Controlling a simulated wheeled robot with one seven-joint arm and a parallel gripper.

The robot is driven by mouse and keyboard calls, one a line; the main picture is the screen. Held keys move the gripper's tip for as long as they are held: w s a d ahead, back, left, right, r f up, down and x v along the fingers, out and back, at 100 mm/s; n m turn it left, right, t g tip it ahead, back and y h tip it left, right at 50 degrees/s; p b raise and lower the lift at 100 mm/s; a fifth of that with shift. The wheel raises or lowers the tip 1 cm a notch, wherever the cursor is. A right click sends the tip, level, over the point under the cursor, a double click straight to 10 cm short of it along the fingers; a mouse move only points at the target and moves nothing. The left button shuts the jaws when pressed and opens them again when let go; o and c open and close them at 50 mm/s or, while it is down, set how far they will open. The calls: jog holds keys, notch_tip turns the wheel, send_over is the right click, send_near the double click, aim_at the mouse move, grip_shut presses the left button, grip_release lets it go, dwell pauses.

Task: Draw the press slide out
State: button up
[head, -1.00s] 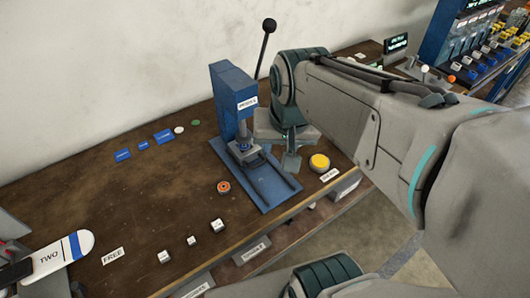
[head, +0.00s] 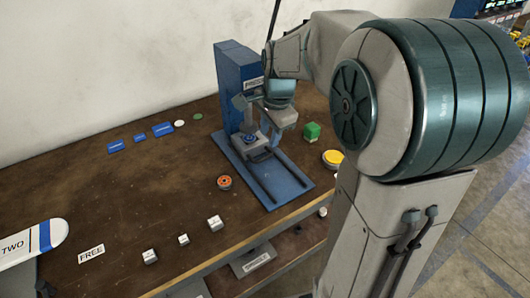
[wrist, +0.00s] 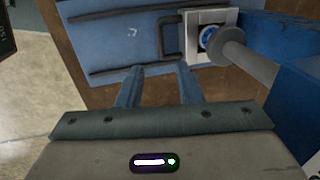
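The blue press (head: 232,85) stands on the bench, with two dark rails running along its base plate (head: 285,187). Its slide (head: 255,150) sits at the inner end of the rails, under the ram. In the wrist view the slide (wrist: 190,20) shows as a pale block with a blue round piece in it, and a dark U-shaped handle (wrist: 163,38) on its side. My gripper (wrist: 157,70) is open, its two fingers apart and empty, pointing towards the handle. No contact shows. In the head view my gripper (head: 279,132) is beside the press column, just above the slide; its fingertips are hard to make out.
The bench's left middle is mostly clear.

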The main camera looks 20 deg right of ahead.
aim_at(266, 157)
jog(key=f, duration=0.2)
jog(key=w+f, duration=0.1)
jog(key=f, duration=0.5)
jog(key=shift+w+a+f, duration=0.2)
jog(key=shift+w+a, duration=0.1)
